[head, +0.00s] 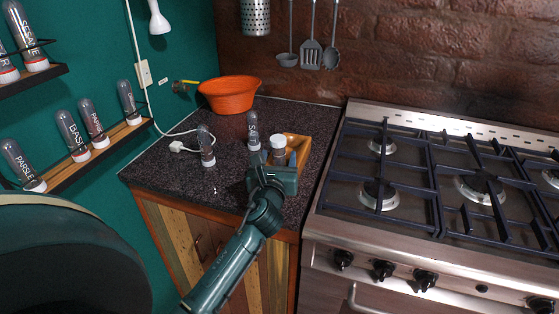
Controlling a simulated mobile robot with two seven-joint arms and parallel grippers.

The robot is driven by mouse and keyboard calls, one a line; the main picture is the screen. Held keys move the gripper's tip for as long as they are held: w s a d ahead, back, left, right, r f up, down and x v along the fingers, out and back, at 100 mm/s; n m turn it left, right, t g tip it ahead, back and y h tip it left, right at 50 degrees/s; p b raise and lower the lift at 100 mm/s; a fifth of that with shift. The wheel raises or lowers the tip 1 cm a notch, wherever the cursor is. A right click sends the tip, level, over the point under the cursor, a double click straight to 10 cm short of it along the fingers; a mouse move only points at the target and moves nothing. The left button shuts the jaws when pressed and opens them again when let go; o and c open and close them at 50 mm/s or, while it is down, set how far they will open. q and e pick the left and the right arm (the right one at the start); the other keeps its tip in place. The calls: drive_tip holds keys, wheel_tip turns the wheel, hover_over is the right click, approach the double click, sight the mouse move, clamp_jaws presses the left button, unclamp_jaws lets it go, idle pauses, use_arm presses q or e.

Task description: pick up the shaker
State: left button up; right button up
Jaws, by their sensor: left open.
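Several shaker-like containers stand on the dark counter, and I cannot tell which one is the task's shaker. A clear, round-topped shaker with a white base (206,147) stands at the left. A similar one labelled SALT (253,128) stands farther back. A white-capped container (278,142) is at the small wooden tray (303,145); its lower part is hidden by my gripper. My left gripper (268,158) is open, over the counter just in front of the white-capped container and the tray. I cannot tell whether it touches either. My right gripper is not in view.
An orange bowl (229,96) stands at the back of the counter (178,160). A gas stove (420,190) adjoins on the right. Wall shelves (95,158) hold labelled jars. The counter's front left is clear.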

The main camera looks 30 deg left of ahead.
use_arm(q)
drive_tip(key=shift+x, duration=1.05)
drive_tip(key=c, duration=1.1)
